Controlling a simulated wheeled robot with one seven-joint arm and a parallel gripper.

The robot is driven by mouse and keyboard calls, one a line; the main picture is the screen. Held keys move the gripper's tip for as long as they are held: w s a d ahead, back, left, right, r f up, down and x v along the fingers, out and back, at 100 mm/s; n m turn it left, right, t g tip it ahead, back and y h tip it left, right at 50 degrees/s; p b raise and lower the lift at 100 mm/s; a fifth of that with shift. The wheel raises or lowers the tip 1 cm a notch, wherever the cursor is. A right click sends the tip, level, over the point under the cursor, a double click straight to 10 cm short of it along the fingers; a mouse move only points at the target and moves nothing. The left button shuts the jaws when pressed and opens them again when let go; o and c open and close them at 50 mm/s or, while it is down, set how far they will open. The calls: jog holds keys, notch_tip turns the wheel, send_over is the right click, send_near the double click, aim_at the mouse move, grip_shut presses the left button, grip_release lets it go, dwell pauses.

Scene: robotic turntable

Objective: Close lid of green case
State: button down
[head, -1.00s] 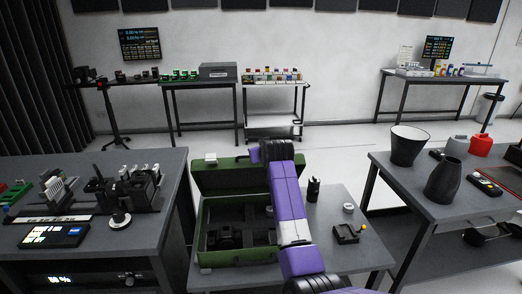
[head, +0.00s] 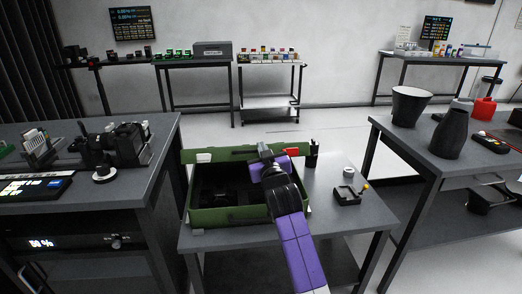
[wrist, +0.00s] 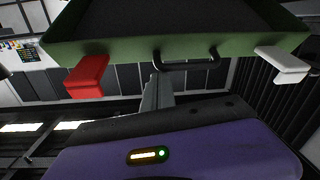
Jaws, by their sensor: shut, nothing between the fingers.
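The green case (head: 192,216) sits on a small grey table, its dark inside showing from the front. Its raised lid (head: 230,154) shows mostly as a narrow front rim above the case; its exact angle is hard to tell. The lid has a white latch (head: 203,158) at left and a red latch (head: 299,152) at right. The wrist view shows the lid's green edge (wrist: 120,48), with a dark handle (wrist: 188,66). My gripper (wrist: 157,85) is shut and empty, its tip close to the lid's edge beside the handle. I cannot tell whether they touch.
A black bottle (head: 312,155), a white-topped jar (head: 348,172) and a small dark tray (head: 349,195) stand right of the case. A bench with instruments (head: 120,150) is at left. Another table (head: 450,155) with dark vessels is at right.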

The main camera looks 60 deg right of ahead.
jog(key=s+a+f+t+h+b, duration=0.1)
jog(key=s+a+f+b, duration=0.1)
jog(key=f+b, duration=0.8)
jog(key=s+a+f+t+h+b, duration=0.1)
jog(key=s+a+f+b, duration=0.1)
jog(key=f+b, duration=0.8)
jog(key=shift+s+a+f+b, duration=0.2)
jog(key=shift+a+b, duration=0.35)
jog(key=shift+b, duration=2.1)
jog(key=shift+r, duration=0.15)
notch_tip(320, 180, up, 5)
jog(key=a+p, duration=0.2)
jog(key=p, duration=0.2)
jog(key=f+b+v, duration=0.2)
jog(key=b+v, duration=0.2)
jog(key=v, duration=0.5)
jog(key=shift+d+h, duration=0.3)
